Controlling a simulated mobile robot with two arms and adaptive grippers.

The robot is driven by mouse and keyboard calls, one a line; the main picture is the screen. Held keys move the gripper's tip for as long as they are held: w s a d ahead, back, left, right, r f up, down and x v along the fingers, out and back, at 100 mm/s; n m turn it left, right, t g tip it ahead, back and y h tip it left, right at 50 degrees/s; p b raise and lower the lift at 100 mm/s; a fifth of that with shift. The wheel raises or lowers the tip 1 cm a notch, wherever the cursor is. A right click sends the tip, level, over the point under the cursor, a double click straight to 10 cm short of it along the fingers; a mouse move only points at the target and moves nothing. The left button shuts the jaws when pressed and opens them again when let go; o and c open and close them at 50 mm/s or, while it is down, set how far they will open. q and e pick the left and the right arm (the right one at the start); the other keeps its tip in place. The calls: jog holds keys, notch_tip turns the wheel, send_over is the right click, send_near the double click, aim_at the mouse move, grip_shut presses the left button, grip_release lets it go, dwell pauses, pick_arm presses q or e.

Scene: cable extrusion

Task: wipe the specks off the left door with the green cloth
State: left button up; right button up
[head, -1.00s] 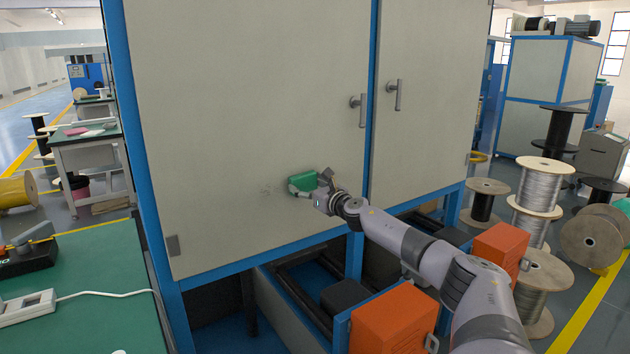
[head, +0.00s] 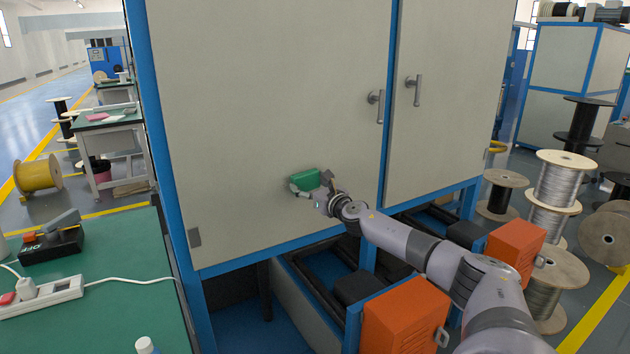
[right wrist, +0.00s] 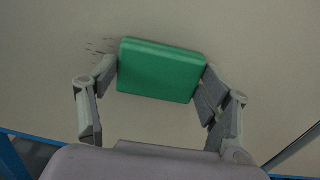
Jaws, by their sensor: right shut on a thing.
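The left door (head: 265,90) is a large pale grey panel in a blue frame, with its handle (head: 376,105) near its right edge. My right gripper (head: 308,189) is shut on the green cloth (head: 306,180), a folded block, low on the left door. In the right wrist view the cloth (right wrist: 160,70) sits between both fingers, at or very close to the door surface. A small group of dark specks (right wrist: 100,47) shows on the door just left of the cloth. In the head view the specks are too faint to make out clearly. My left gripper is not in view.
A green-topped table (head: 110,245) with a power strip (head: 40,297) and a black switch box (head: 50,245) stands at the left. Orange boxes (head: 403,315) sit below the doors. Wire spools (head: 560,180) stand at the right.

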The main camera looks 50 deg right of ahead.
jog(key=shift+w+a+p, duration=0.2)
jog(key=shift+a+p, duration=0.25)
jog(key=shift+a, duration=0.25)
jog(key=shift+w+a+p, duration=0.2)
jog(key=shift+a+p, duration=0.25)
jog(key=shift+a, duration=0.25)
jog(key=shift+w+a+r+p, duration=0.1)
jog(key=shift+w+a+p, duration=0.05)
jog(key=shift+a+p, duration=0.25)
jog(key=shift+w+a+r+p, duration=0.1)
jog(key=shift+w+a+p, duration=0.05)
jog(key=shift+a+p, duration=0.25)
jog(key=shift+w+a+f+p, duration=0.1)
jog(key=shift+w+a+p, duration=0.15)
jog(key=shift+a+p, duration=0.45)
jog(key=shift+w+a+p, duration=0.15)
jog(key=shift+a+p, duration=0.15)
jog(key=shift+a, duration=0.35)
jog(key=shift+w+a+p, duration=0.2)
jog(key=shift+a+p, duration=0.15)
jog(key=shift+a, duration=0.25)
jog(key=shift+w+a+p, duration=0.2)
jog(key=shift+a+p, duration=0.1)
jog(key=shift+a, duration=0.3)
jog(key=shift+f, duration=0.1)
